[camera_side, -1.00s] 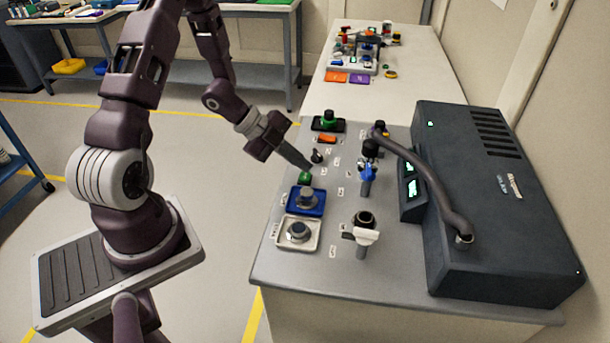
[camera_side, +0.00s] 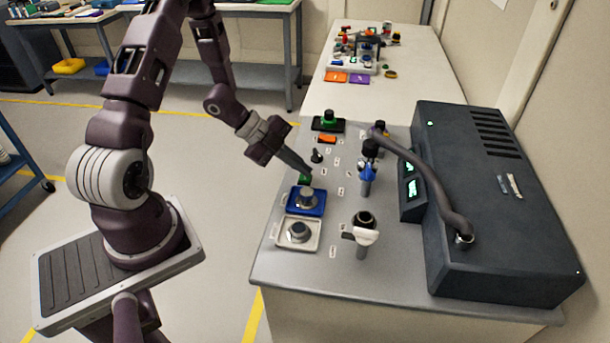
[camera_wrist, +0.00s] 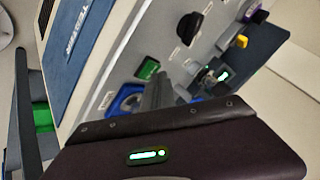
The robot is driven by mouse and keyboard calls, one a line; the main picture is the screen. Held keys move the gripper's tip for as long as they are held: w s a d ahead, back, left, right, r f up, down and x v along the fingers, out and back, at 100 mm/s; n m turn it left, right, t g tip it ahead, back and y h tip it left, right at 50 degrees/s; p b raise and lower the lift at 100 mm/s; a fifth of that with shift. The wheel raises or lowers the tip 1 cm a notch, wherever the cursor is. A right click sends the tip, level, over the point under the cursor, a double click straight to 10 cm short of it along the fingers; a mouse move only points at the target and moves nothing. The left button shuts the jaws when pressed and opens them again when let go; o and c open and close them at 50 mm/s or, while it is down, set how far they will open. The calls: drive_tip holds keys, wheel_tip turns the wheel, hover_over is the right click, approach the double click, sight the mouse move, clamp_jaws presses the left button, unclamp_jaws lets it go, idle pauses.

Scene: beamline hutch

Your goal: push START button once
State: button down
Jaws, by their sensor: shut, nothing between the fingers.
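No label reading START is legible in either view. A small green block-like control (camera_side: 303,180) sits on the grey panel just behind the blue-based knob; a green rectangular control (camera_wrist: 148,69) shows in the wrist view. A round green button (camera_side: 328,117) on a black base sits at the panel's back left. I cannot tell which one is START. My gripper (camera_side: 309,171) is shut and empty, pointing down and right, its tip at or just above the small green control. Contact cannot be told. In the wrist view the fingers (camera_wrist: 158,92) appear beside the green rectangle.
A blue-based grey knob (camera_side: 306,197) and a white-based knob (camera_side: 299,232) stand just in front. An orange control (camera_side: 327,139) and a black toggle (camera_side: 317,156) lie behind. Blue-handled (camera_side: 367,172) and white-handled (camera_side: 366,236) valves and a dark cabinet (camera_side: 500,210) stand to the right.

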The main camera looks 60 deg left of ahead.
sight(301, 176)
drive_tip(key=shift+f, duration=0.15)
idle(0.4)
drive_tip(key=shift+r, duration=0.85)
drive_tip(key=shift+r, duration=2.55)
